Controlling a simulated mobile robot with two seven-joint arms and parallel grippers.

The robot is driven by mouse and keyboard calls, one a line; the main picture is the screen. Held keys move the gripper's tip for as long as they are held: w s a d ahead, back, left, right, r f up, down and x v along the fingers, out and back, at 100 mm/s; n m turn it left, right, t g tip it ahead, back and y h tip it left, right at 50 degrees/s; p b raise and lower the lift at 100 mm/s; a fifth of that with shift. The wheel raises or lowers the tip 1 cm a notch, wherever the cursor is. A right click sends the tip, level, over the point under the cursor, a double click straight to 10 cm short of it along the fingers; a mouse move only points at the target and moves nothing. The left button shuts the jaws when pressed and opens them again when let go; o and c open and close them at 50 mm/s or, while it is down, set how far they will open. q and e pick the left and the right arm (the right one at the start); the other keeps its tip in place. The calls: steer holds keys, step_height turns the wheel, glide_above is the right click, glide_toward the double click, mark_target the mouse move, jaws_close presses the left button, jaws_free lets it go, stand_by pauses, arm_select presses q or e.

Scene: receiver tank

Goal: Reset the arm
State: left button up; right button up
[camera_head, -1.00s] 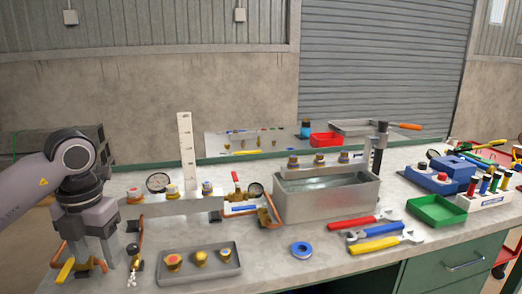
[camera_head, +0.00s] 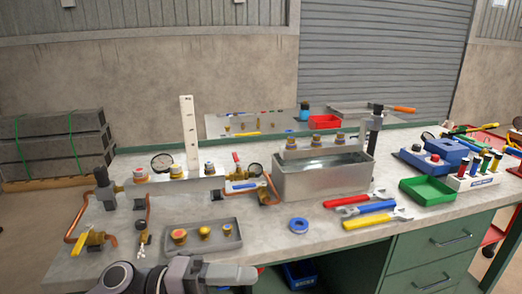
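My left arm shows at the bottom edge, low in front of the workbench (camera_head: 330,222). Its gripper (camera_head: 235,274) points to the right, below the front edge of the grey tray, and is seen from above and partly cut off. I cannot make out a gap between its fingers, and nothing is visibly held. It is apart from the copper pipe (camera_head: 78,215) and the brass valve with the yellow handle (camera_head: 95,238) at the bench's left end. My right gripper is not in view.
A grey tray (camera_head: 150,247) with several brass fittings lies near the front edge. A metal water tank (camera_head: 320,180), a blue-ringed roll (camera_head: 298,225), wrenches (camera_head: 365,207) and a green tray (camera_head: 428,190) stand to the right. Stacked grey blocks (camera_head: 55,145) are behind at left.

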arm_select(q)
steer(key=w+a+f+n+t+y, duration=0.1)
steer(key=a+f+n+t+y, duration=0.2)
steer(key=n+t, duration=0.4)
steer(key=w+a+f+n+t+y+p, duration=0.1)
steer(key=a+f+n+t+y, duration=0.3)
steer(key=n, duration=0.5)
steer(key=w+a+f+n+t+y, duration=0.1)
steer(key=a+f+n+t, duration=0.1)
steer(key=n+t, duration=0.55)
steer(key=s+a+f+n+g+y, duration=0.3)
steer(key=s+a+f+n+y, duration=0.1)
steer(key=s+f, duration=0.3)
steer(key=s+a+f+n+g+y, duration=0.4)
steer(key=s+f+n, duration=0.1)
steer(key=f, duration=0.5)
steer(key=shift+s+f+p, duration=0.35)
steer(key=shift+s, duration=0.5)
steer(key=shift+n, duration=0.25)
